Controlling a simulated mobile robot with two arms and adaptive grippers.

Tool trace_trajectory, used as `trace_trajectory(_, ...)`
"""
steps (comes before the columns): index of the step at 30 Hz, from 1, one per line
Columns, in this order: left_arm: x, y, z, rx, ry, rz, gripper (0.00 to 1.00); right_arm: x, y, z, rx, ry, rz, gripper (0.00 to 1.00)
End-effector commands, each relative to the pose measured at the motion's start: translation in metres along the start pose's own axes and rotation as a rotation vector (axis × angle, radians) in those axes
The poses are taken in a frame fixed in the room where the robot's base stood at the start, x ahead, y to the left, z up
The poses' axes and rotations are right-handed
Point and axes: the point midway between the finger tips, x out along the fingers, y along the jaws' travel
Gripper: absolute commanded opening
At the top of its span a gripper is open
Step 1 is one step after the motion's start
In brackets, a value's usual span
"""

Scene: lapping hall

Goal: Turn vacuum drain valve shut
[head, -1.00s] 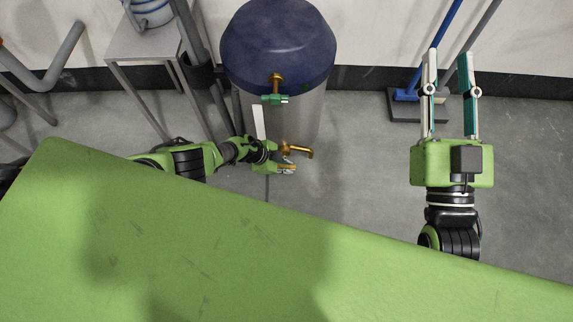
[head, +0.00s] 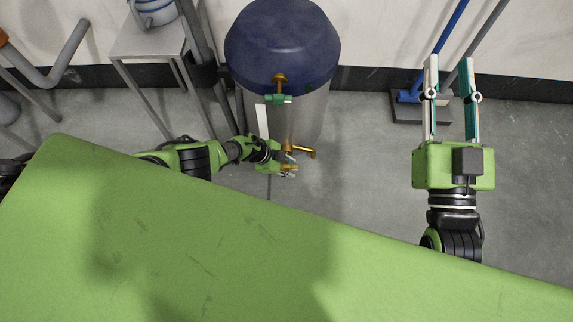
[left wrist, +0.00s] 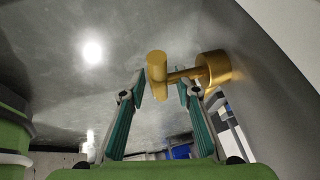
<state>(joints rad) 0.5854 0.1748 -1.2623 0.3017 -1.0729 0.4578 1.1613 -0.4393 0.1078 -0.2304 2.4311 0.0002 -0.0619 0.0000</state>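The lower brass valve (head: 303,151) sticks out low on the front of the tank (head: 300,122). My left gripper (head: 289,165) is at this valve. In the left wrist view its two teal-lined fingers (left wrist: 163,90) are open and apart. The brass valve (left wrist: 157,70) shows there at the fingertips, with a rounded end between them, a stem behind the right fingertip and a round flange (left wrist: 215,68) towards the tank. I cannot tell whether a finger touches it. My right gripper (head: 450,66) is open and empty, right of the tank.
A brass valve with a green handle (head: 279,98) sits higher on the tank under its blue dome (head: 283,45). A grey stand (head: 150,45) and pipes are at left. A blue-handled broom (head: 408,96) leans at right. Floor between is clear.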

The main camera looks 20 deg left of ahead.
Motion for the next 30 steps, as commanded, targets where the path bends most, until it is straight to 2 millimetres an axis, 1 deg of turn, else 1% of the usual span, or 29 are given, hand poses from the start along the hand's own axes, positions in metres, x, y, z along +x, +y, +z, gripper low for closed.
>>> trace_trajectory(5,-0.005,-0.006,0.001,0.006,-0.003,-0.006,0.3,0.0,0.0,0.0,0.0,-0.001,0.0,0.3)
trace_trajectory(11,-0.016,-0.011,0.001,0.012,-0.006,-0.01,0.3,0.0,0.0,0.0,0.0,-0.001,0.0,0.3)
trace_trajectory(14,-0.022,-0.008,0.001,0.011,-0.004,-0.008,0.3,0.0,0.0,0.0,0.0,-0.001,0.0,0.3)
trace_trajectory(18,-0.032,0.001,0.001,0.004,0.0,0.001,0.3,0.0,0.0,0.0,0.0,-0.001,0.0,0.3)
trace_trajectory(21,-0.044,-0.005,0.0,0.01,-0.002,-0.006,0.3,0.0,0.0,0.0,0.0,-0.001,0.0,0.3)
trace_trajectory(26,-0.063,0.0,0.001,0.004,-0.001,0.001,0.3,0.0,0.0,0.0,0.0,-0.001,0.0,0.3)
trace_trajectory(27,-0.07,-0.003,0.0,0.009,-0.001,-0.003,0.3,0.0,0.0,0.0,0.0,-0.001,0.0,0.3)
trace_trajectory(30,-0.084,-0.003,0.001,0.009,-0.002,-0.002,0.3,0.0,0.0,0.0,0.0,-0.001,0.0,0.3)
